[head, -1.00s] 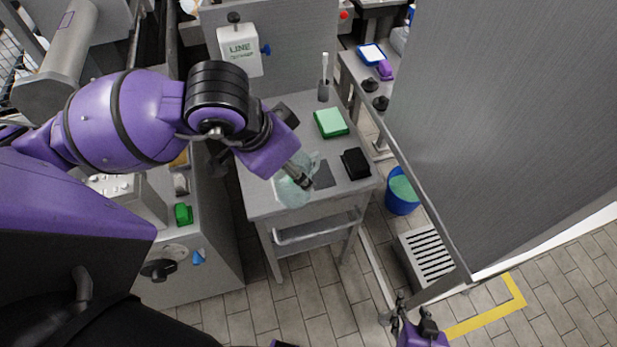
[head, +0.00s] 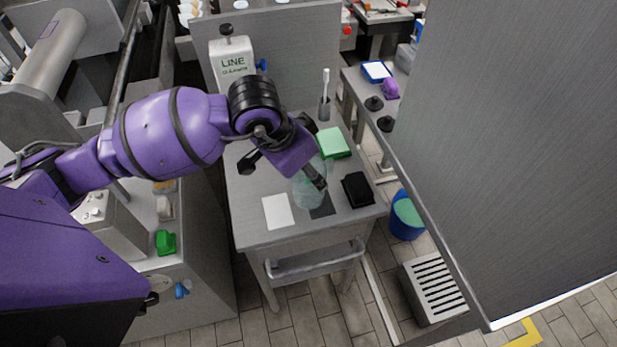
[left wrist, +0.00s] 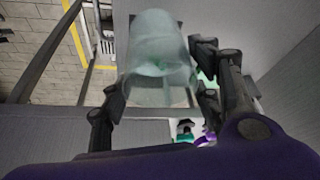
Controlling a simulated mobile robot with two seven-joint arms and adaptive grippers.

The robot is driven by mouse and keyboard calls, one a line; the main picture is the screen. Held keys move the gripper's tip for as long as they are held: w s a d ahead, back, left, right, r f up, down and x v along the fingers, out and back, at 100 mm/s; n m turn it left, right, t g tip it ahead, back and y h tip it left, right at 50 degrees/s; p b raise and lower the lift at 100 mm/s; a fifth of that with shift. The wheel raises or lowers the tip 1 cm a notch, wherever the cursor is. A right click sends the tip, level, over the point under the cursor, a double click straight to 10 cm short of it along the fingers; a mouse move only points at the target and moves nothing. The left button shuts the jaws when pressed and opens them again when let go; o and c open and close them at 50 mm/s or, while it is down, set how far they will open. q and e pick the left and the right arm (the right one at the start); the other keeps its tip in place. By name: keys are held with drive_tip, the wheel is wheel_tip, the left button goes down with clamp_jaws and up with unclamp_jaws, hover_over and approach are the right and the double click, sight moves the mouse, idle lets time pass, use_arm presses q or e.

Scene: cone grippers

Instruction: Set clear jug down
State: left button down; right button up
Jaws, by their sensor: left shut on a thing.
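The clear jug (head: 308,188) is a see-through, faintly green vessel over the small grey table (head: 258,228), beside and partly over a dark grey square (head: 323,207). My left gripper (head: 318,178) is shut on it, with the arm reaching in from the left. In the left wrist view the jug (left wrist: 160,55) lies between the fingers of my left gripper (left wrist: 158,98). I cannot tell whether its base touches the tabletop. My right gripper is out of view.
A white square (head: 278,212) lies left of the jug. A green block (head: 334,143) and a black block (head: 357,190) are close behind and right. A holder with a brush (head: 325,105) stands at the back. A tall grey panel (head: 500,150) bounds the right.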

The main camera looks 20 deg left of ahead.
sight(309, 180)
use_arm(q)
drive_tip(key=shift+w+f, duration=0.3)
drive_tip(key=shift+f, duration=0.1)
drive_tip(key=shift+w+f, duration=0.1)
drive_tip(key=shift+f, duration=1.8)
drive_tip(key=c, duration=0.6)
unclamp_jaws()
drive_tip(key=shift+r, duration=0.1)
drive_tip(key=shift+r, duration=0.35)
drive_tip(key=v, duration=1.1)
drive_tip(key=shift+r, duration=0.3)
